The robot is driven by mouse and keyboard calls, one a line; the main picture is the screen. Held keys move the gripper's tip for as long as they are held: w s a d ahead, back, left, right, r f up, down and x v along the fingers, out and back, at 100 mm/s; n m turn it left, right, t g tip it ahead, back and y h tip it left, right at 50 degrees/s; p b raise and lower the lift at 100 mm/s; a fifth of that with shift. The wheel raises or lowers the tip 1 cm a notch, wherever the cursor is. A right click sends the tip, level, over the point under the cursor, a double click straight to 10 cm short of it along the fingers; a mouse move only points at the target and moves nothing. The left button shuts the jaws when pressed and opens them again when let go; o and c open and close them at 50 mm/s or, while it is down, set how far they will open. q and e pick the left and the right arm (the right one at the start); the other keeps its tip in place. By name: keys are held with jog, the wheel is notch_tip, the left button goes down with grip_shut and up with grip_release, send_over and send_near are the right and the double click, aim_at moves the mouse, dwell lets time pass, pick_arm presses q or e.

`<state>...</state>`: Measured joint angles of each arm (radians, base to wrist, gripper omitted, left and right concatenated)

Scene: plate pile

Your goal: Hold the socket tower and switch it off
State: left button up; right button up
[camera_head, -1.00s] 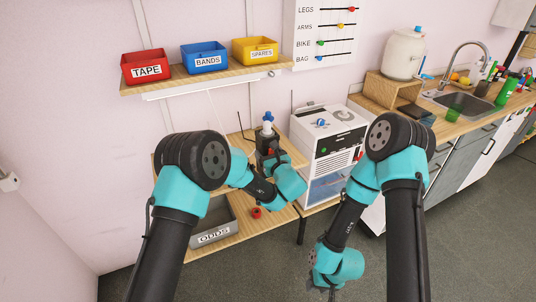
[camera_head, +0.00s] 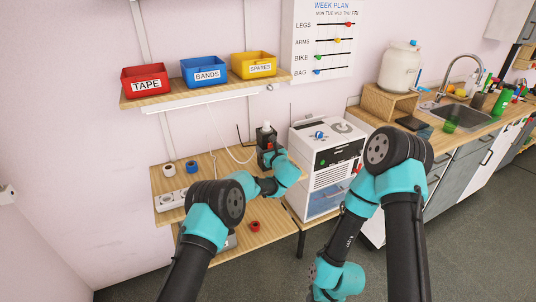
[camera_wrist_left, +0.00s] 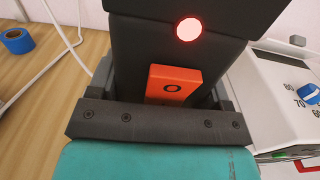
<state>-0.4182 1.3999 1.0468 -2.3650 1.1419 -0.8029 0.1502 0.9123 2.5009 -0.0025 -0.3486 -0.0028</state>
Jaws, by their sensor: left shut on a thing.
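The black socket tower (camera_head: 265,140) stands upright on the wooden table, beside the white cabinet. In the left wrist view its dark body (camera_wrist_left: 145,50) fills the middle, with a lit red round lamp (camera_wrist_left: 189,29) and an orange-red switch (camera_wrist_left: 173,84) marked with a ring. My left gripper (camera_head: 270,158) is shut on the tower, and its jaws show on both sides of the body in the left wrist view (camera_wrist_left: 165,95). My right arm hangs at the bottom of the head view, and its fingertips are out of frame.
A white power strip (camera_head: 171,200), white roll (camera_head: 169,170) and blue roll (camera_head: 192,166) are on the table. A red roll (camera_head: 255,226) lies nearer. The white cabinet (camera_head: 330,150) is close on the right. A shelf (camera_head: 215,88) with bins hangs above.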

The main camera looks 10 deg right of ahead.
pick_arm(q)
jog(key=shift+w+r, duration=0.15)
jog(key=shift+w, duration=0.45)
jog(key=shift+f, duration=0.2)
jog(key=shift+f, duration=1.1)
jog(key=shift+f, duration=0.2)
